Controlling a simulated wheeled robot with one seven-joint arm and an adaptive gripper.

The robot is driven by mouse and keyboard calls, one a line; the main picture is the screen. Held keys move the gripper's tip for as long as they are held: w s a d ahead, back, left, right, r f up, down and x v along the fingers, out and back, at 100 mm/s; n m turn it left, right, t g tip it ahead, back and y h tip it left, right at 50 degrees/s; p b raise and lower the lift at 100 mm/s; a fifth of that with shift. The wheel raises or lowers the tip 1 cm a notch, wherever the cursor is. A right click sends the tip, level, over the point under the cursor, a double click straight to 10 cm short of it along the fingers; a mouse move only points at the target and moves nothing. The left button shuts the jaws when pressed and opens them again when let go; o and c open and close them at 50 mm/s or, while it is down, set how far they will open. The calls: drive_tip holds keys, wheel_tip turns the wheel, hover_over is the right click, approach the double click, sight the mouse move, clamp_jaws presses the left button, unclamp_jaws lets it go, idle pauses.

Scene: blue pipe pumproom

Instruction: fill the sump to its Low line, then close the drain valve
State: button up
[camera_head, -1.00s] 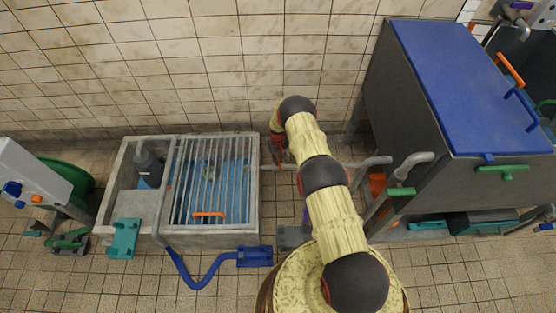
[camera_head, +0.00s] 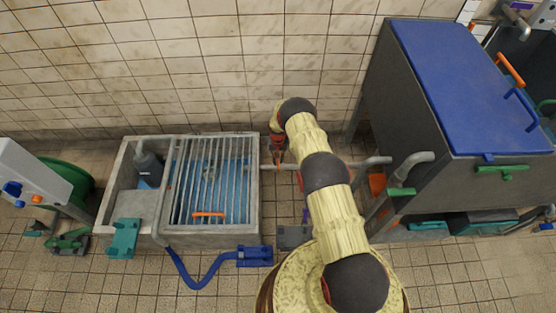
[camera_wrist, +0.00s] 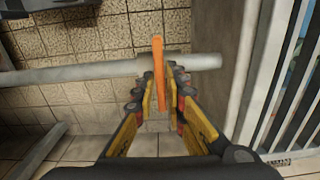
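The concrete sump (camera_head: 214,240) stands at left centre in the head view, under a metal grate with an orange handle (camera_head: 209,214). Blue shows between the bars; no Low line can be made out. A grey pipe (camera_head: 335,165) runs from the sump's right side toward the dark tank (camera_head: 400,110). In the wrist view an orange valve lever (camera_wrist: 158,60) stands at this pipe (camera_wrist: 80,73). My gripper (camera_wrist: 161,78) has its yellow fingers on both sides of the lever, tips close to it. Whether they touch it is unclear. In the head view my gripper (camera_head: 279,158) is at the pipe, right of the sump.
The tank has a blue lid (camera_head: 470,85) and a green handle (camera_head: 502,170). A dark bottle-shaped unit (camera_head: 148,166) sits in the sump's left bay. A blue hose (camera_head: 198,281) lies on the floor in front.

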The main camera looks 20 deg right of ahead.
sight(278, 160)
drive_tip(key=o, duration=0.3)
wheel_tip(278, 160, up, 12)
idle(0.8)
idle(0.4)
